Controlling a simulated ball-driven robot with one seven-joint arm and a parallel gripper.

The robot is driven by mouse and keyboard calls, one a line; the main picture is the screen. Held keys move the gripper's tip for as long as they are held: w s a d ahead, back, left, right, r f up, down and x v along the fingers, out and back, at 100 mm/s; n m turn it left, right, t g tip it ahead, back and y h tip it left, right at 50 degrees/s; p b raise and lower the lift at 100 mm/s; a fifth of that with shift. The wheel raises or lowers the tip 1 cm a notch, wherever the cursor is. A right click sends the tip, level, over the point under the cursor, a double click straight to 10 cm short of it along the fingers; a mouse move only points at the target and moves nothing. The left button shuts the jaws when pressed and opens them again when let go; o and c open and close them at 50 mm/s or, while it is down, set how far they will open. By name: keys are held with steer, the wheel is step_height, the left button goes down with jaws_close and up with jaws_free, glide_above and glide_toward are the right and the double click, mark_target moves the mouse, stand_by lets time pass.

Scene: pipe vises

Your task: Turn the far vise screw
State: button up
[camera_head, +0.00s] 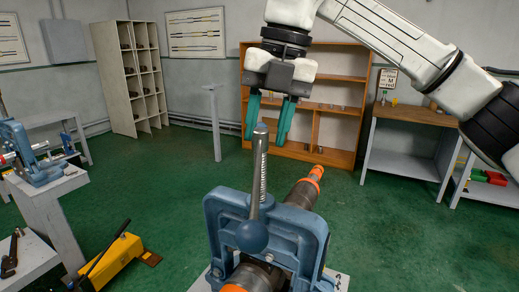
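A blue pipe vise (312,228) stands in the near foreground, with an upright threaded screw (263,182) rising from its top. A grey handle bar overlaps the screw and ends low in a blue ball (252,236). A dark pipe (303,192) with orange bands runs through the vise. My gripper (268,136) points down with its two teal fingers spread apart. The screw's blue-tipped top shows between the fingertips in the picture; contact and depth cannot be told. Another blue vise (38,170) sits on a grey bench at the left.
A yellow tool (118,258) with a long handle is on the left. Grey benches (60,212) line the left side. A wooden shelf (337,157), a thin grey post (214,125) and a workbench (408,160) stand behind. Green floor between is mostly clear.

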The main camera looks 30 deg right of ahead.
mark_target(259, 164)
steer(key=shift+w+a+f, duration=0.1)
steer(key=shift+a+f, duration=0.1)
steer(key=shift+f, duration=1)
steer(key=shift+w+a+f, duration=0.1)
steer(key=shift+a+f, duration=0.1)
steer(key=shift+f, duration=1)
steer(key=shift+c, duration=0.5)
jaws_close()
